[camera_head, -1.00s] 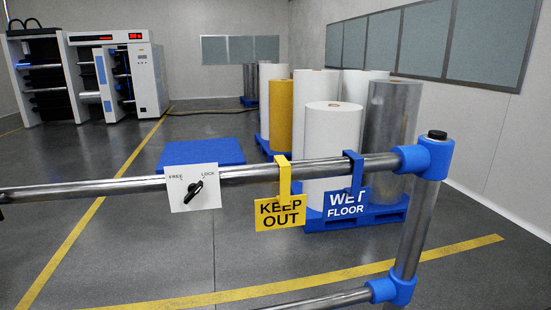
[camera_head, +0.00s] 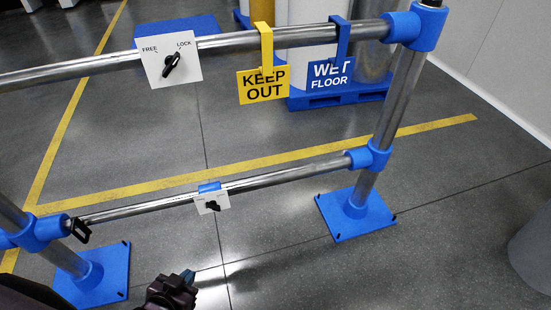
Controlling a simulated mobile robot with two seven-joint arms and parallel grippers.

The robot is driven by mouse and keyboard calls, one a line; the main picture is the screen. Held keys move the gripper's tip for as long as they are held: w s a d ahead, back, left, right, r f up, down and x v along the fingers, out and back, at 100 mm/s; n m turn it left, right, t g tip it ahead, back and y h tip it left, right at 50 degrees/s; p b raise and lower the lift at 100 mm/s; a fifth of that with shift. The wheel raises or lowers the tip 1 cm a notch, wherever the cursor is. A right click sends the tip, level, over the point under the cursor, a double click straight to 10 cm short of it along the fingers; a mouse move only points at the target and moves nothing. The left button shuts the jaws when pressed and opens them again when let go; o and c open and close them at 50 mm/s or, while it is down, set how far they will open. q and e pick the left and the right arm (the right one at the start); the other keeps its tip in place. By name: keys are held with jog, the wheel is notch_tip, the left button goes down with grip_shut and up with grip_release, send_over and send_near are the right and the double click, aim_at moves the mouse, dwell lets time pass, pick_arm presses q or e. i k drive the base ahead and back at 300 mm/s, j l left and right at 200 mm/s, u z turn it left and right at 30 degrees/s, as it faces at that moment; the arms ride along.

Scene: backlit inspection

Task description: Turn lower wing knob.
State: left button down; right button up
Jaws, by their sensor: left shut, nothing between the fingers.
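The lower wing knob (camera_head: 212,206) is small and black, on a small white plate (camera_head: 203,201) fixed to the lower rail (camera_head: 275,178) near its middle. Any lettering on that plate is too small to read. A larger white plate on the upper rail, marked FREE and LOCK, carries the upper wing knob (camera_head: 171,65), whose upper end leans toward LOCK. My left gripper (camera_head: 188,277) is at the bottom, below and slightly left of the lower knob in the picture, apart from it. It is shut and empty. My right gripper is out of view.
The upper rail (camera_head: 230,41) holds a yellow KEEP OUT sign (camera_head: 263,86) and a blue WET FLOOR sign (camera_head: 331,73). Blue feet (camera_head: 355,212) support the posts. A black clip (camera_head: 80,231) sits at the lower rail's left end. Floor before the rail's middle is clear.

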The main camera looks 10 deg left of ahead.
aim_at(212, 205)
jog(key=k+l+u, duration=0.1)
jog(key=u, duration=0.95)
